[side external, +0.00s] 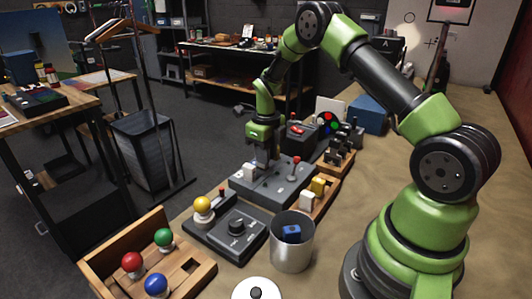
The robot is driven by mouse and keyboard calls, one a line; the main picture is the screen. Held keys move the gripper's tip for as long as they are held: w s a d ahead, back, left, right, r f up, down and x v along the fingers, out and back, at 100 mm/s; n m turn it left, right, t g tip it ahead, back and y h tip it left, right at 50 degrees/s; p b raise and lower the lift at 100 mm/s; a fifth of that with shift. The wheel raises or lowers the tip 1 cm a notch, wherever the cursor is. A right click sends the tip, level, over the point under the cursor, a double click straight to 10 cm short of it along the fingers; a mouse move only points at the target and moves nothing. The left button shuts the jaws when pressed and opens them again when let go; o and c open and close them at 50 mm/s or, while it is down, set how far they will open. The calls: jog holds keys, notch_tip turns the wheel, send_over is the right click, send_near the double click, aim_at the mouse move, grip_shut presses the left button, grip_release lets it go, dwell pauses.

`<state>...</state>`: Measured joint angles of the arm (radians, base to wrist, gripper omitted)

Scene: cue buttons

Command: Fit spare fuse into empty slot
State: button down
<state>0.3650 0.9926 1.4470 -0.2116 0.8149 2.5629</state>
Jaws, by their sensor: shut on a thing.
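The grey fuse box (240,185) stands in the middle of the bench, with a white block-like fuse (250,171) on its left part and a red-tipped lever (295,165) at its right. My gripper (262,163) points down over the back of the box, just right of the white fuse. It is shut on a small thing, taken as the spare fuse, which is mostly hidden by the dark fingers. I cannot tell whether that piece touches the box. The slots under the gripper are hidden.
Right of the box, a wooden tray holds a white block (307,201) and a yellow block (319,186). A metal cup (292,253) with a blue block, a dial box (222,238) and a wooden button box (197,276) stand in front. A red-and-black device (299,132) stands behind.

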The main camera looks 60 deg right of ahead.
jog(key=shift+f, duration=1.2)
dwell(0.6)
jog(key=c, duration=0.8)
grip_release()
jog(key=shift+r, duration=0.15)
jog(key=shift+r, duration=3.4)
